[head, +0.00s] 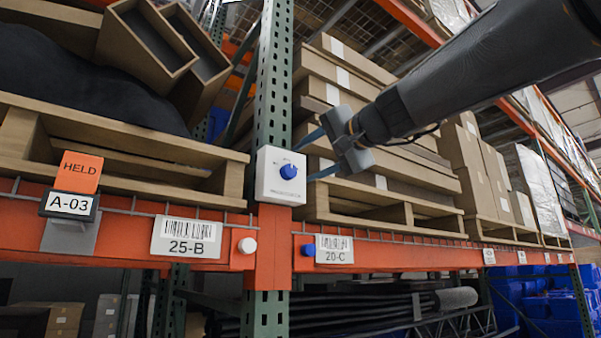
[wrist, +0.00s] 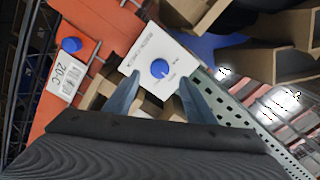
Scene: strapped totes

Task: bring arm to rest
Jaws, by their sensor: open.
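My gripper (head: 318,156) is open and empty, in front of the rack upright. Its two fingers also show in the wrist view (wrist: 154,96), one on each side of a white box with a blue knob (wrist: 160,68). The white box (head: 270,178) is fixed to the upright where it meets the orange beam. In the head view the fingers are just right of the box. Whether they touch it I cannot tell. My arm reaches in from the upper right.
The orange beam (head: 215,259) carries the labels 25-B (head: 186,237) and 20-C (head: 334,249), and an orange HELD tag (head: 79,172) above A-03. Pallets with flat cartons (head: 350,83) stand behind the gripper. The green upright (head: 274,88) is close by.

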